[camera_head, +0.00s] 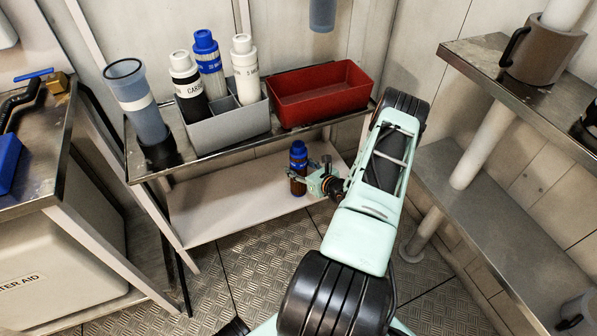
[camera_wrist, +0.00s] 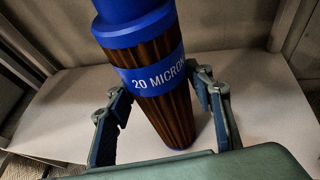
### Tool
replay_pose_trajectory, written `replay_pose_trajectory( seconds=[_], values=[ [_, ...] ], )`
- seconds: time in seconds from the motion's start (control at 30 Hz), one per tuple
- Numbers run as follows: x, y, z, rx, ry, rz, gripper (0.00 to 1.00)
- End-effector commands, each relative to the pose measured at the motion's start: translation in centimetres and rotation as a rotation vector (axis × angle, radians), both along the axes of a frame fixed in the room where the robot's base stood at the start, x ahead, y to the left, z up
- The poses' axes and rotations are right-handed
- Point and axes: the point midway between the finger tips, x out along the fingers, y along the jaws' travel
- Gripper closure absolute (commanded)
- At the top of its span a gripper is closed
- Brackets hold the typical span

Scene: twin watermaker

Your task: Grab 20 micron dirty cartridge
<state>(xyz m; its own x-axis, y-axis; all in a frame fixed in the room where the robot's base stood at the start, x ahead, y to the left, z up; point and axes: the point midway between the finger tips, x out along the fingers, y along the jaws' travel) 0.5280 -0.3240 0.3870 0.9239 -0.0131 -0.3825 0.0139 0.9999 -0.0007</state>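The 20 micron dirty cartridge (camera_wrist: 172,108) has brown pleated sides, a blue top and a blue band reading "20 MICRON". It stands upright on the pale lower shelf, and it also shows in the head view (camera_head: 298,180). My gripper (camera_wrist: 163,88) is at the cartridge with one finger on each side of it. The fingers look open around it, with a gap visible beside the right finger. Contact at the fingertips is partly hidden. In the head view my gripper (camera_head: 306,172) reaches the cartridge from the right.
Above, the upper shelf holds a grey divided bin (camera_head: 225,123) with several bottle-like cartridges, a red bin (camera_head: 320,95) and a clear blue-grey housing (camera_head: 137,105). The lower shelf (camera_head: 225,215) is otherwise bare. A metal rack (camera_head: 490,190) stands at the right.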

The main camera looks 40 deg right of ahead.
Motion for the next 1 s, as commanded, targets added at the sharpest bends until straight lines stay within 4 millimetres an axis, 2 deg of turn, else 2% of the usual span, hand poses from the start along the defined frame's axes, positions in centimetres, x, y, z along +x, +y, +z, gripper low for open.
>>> replay_pose_trajectory(
  seconds=[0.03, 0.3, 0.67, 0.87, 1.0],
  values=[
    [0.0, 0.0, 0.0, 0.000, 0.000, 0.000, 0.60],
    [0.0, 0.0, 0.0, 0.000, 0.000, 0.000, 0.90],
    [0.0, 0.0, 0.7, -0.001, -0.002, 0.000, 0.90],
    [0.1, -0.1, 3.3, -0.001, -0.003, -0.001, 0.90],
    [-2.0, 0.6, 6.2, 0.001, -0.001, -0.003, 0.90]
  ],
)
